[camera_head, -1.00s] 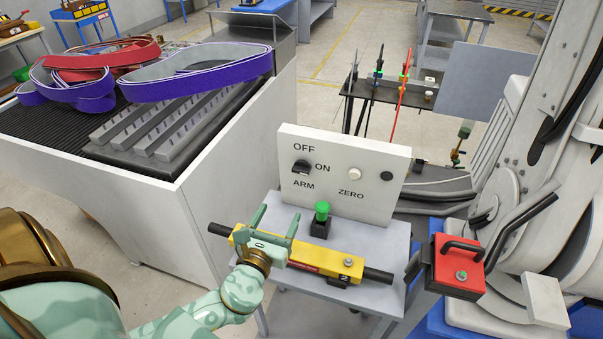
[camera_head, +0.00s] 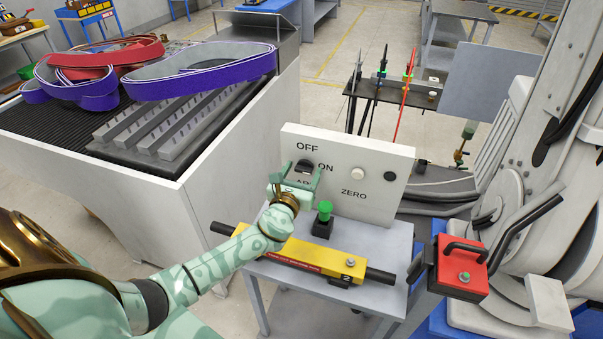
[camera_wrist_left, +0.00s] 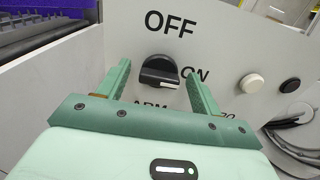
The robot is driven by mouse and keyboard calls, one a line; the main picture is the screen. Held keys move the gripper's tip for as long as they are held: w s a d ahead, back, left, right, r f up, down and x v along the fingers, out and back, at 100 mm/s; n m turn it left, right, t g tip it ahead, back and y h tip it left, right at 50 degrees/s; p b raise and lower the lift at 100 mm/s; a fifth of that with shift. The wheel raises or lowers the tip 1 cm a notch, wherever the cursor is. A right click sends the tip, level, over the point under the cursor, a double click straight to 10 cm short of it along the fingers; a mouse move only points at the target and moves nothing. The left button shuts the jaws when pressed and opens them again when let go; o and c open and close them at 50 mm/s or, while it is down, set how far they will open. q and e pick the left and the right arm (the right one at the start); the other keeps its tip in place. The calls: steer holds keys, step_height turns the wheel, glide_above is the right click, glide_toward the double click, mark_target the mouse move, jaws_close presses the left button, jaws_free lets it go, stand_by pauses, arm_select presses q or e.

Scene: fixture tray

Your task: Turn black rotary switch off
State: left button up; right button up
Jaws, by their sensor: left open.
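The black rotary switch (camera_head: 305,166) is on the upright white panel (camera_head: 383,207), between the OFF and ARM labels with ON to its right. In the left wrist view, the switch (camera_wrist_left: 160,72) shows a white pointer line turned toward ON. My left gripper (camera_head: 299,181) is open in front of the panel, just below and before the switch. In the left wrist view, its two green fingers (camera_wrist_left: 160,82) stand on either side of the knob, apart from it. Contact with the panel cannot be told. My right gripper is not in view.
A white ZERO button (camera_head: 357,174) and a black round knob (camera_head: 390,176) sit right of the switch. A green button (camera_head: 325,210) and a yellow bar tool (camera_head: 320,256) are on the small grey table below. A red box (camera_head: 462,269) stands at the right.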

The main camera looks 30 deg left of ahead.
arm_select(q)
steer(key=c, duration=1)
steer(key=shift+n, duration=0.4)
steer(key=n+b, duration=0.2)
steer(key=shift+f+n, duration=0.15)
steer(key=shift+n, duration=0.25)
steer(key=n+b, duration=0.1)
steer(key=n, duration=0.2)
steer(key=shift+a+n, duration=0.1)
steer(key=shift+n, duration=0.2)
steer(key=n+b, duration=0.2)
steer(key=n, duration=0.8)
steer(key=shift+f+n, duration=0.1)
steer(key=shift+n, duration=0.3)
steer(key=shift+s, duration=0.1)
